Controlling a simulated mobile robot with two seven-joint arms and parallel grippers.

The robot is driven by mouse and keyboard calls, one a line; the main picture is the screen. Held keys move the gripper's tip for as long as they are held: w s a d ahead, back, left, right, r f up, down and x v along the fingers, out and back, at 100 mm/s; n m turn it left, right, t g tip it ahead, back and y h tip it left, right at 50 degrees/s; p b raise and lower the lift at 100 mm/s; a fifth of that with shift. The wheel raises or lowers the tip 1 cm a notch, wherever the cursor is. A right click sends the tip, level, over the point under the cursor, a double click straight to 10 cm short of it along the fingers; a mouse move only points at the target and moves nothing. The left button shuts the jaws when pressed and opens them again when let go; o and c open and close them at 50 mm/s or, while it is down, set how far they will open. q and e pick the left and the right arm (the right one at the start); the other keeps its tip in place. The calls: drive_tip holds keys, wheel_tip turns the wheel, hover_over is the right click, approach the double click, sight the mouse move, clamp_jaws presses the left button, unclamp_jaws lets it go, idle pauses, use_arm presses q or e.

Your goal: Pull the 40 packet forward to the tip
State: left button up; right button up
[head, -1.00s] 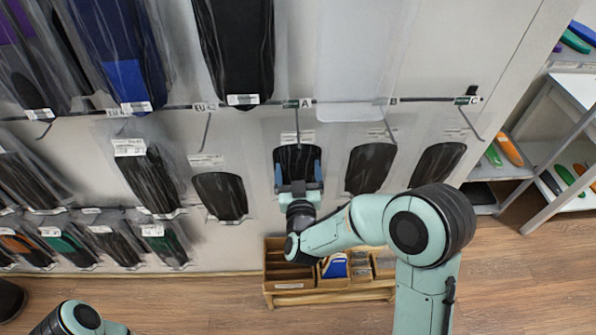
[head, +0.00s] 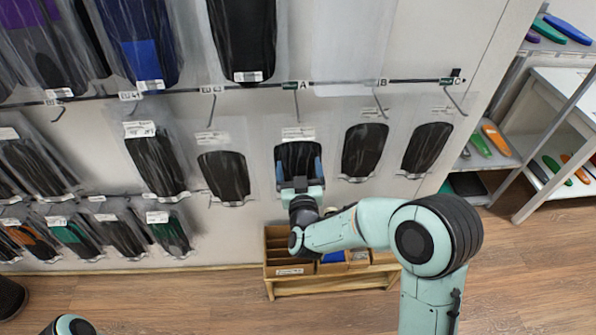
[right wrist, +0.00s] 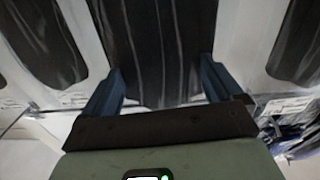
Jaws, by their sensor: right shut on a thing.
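The packet in my right gripper (head: 299,176) is a clear bag with a black insole (head: 298,156) and a white label at its top (head: 298,133). It hangs below the "A" tag; I cannot read a 40 on it. The gripper is shut on the packet from below, with one blue finger on each side. In the right wrist view the black, creased insole (right wrist: 155,45) fills the middle between the blue fingers (right wrist: 160,88). My left gripper is out of view; only a bit of that arm shows at the bottom left.
Similar packets hang close by, one to the left (head: 224,177) and others to the right (head: 364,150). A rail (head: 345,84) with hooks runs above. A wooden box (head: 290,262) stands below my gripper. A shelf unit (head: 560,105) is at the right.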

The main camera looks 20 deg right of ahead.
idle(0.3)
drive_tip(key=o, duration=0.8)
drive_tip(key=shift+c, duration=0.2)
drive_tip(key=b+v, duration=0.6)
drive_tip(key=v, duration=0.7)
drive_tip(key=shift+s+b, duration=0.15)
drive_tip(key=shift+b, duration=0.15)
